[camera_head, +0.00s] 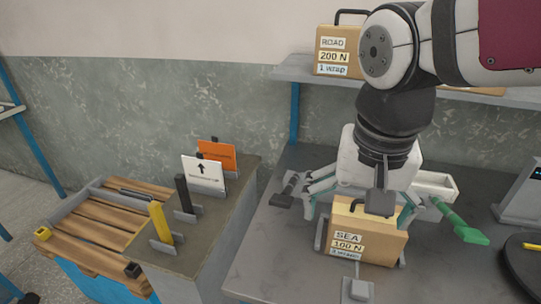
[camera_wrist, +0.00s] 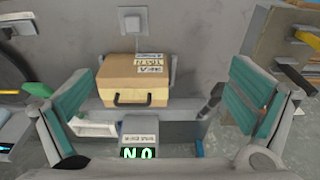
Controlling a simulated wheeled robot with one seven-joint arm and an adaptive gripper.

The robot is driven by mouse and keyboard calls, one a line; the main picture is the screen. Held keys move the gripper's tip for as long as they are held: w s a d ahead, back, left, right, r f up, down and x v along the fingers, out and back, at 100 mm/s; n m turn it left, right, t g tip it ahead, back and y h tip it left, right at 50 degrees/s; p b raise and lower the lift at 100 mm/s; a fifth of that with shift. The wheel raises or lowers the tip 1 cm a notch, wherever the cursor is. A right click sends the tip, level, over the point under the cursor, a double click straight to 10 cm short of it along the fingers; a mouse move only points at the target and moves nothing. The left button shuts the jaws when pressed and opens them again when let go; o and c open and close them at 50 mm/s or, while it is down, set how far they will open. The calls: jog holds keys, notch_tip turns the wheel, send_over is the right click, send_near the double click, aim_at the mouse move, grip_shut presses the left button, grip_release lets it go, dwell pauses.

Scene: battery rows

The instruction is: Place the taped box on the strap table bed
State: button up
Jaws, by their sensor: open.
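A tan cardboard box (camera_head: 362,234) with labels reading SEA and 100 N sits upright on the strap table's grey bed, between low grey side pieces. The wrist view shows the same box (camera_wrist: 137,80) with a dark handle, and the grey bed piece (camera_wrist: 183,106) beside it. My gripper (camera_head: 362,204) is directly above and around the upper part of the box in the head view. In the wrist view, its teal-padded fingers (camera_wrist: 162,92) are spread wide with gaps to the box. Whether the box bears tape is hard to tell.
A small display (camera_wrist: 138,151) reads N 0. Another box (camera_head: 333,50), labelled ROAD 200 N, stands on the shelf above. A side bench (camera_head: 215,220) holds signs; a pallet (camera_head: 95,225) lies left.

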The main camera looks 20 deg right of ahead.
jog(key=s+a+n, duration=0.1)
jog(key=n, duration=0.1)
jog(key=s+a+n+t, duration=0.1)
jog(key=s+n, duration=0.1)
jog(key=s+a+n, duration=0.1)
jog(key=n, duration=0.1)
jog(key=shift+s+f+n+y, duration=0.15)
jog(key=shift+s+n+y, duration=0.25)
notch_tip(320, 180, up, 7)
jog(key=t+p, duration=0.1)
jog(key=p, duration=0.4)
jog(key=shift+f+t, duration=0.2)
jog(key=shift+t, duration=0.2)
jog(key=shift+w, duration=0.1)
